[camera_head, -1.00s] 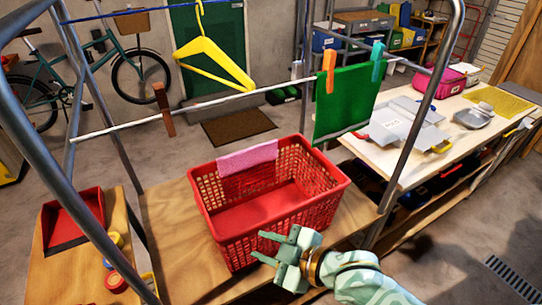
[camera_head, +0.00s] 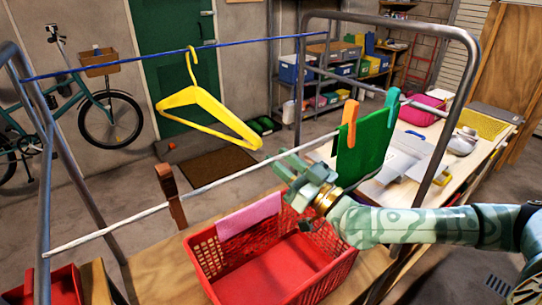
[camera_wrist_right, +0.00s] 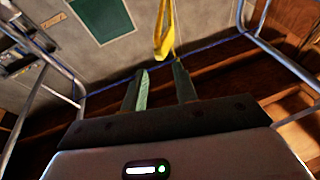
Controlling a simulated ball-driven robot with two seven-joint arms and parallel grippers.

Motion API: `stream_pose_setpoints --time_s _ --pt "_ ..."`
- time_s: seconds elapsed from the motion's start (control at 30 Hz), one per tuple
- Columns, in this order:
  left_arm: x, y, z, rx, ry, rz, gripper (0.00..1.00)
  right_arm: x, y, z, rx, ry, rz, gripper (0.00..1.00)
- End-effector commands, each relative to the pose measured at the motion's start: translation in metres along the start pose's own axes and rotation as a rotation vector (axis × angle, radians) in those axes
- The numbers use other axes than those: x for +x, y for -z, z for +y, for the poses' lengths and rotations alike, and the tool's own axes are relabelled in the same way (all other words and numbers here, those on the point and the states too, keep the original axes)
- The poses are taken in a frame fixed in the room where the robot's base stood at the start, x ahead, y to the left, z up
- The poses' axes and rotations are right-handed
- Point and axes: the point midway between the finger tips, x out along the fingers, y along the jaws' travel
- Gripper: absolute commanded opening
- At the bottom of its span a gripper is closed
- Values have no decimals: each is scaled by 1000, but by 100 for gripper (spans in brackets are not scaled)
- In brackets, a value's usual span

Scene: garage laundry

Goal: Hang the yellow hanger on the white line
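The yellow hanger (camera_head: 205,104) hangs by its hook from the blue line (camera_head: 110,68) at the back of the rack. The white line (camera_head: 120,227) runs in front of and below it, with a clear stretch left of centre. My right gripper (camera_head: 286,168) is open and empty, near the white line and to the right of the hanger. In the right wrist view, the fingers (camera_wrist_right: 162,88) are apart, and part of the hanger (camera_wrist_right: 164,35) shows beyond them. My left gripper is not in view.
A brown clothespin (camera_head: 171,195) and a green cloth (camera_head: 364,140) with orange and teal pegs are on the white line. A red basket (camera_head: 270,262) with a pink cloth (camera_head: 249,215) stands below. The rack's grey metal frame (camera_head: 400,25) surrounds the lines.

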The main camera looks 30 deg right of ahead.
Motion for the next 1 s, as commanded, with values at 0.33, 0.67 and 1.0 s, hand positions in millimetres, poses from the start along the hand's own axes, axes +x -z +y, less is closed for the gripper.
stream_pose_setpoints --time_s 0.33,0.67,1.0 --pt "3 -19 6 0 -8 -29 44 37 0 0 2 0 5 29" --pt "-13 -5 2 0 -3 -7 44 84 5 -1 1 1 4 29" --pt "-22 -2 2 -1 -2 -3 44 108 1 -1 1 2 2 29"
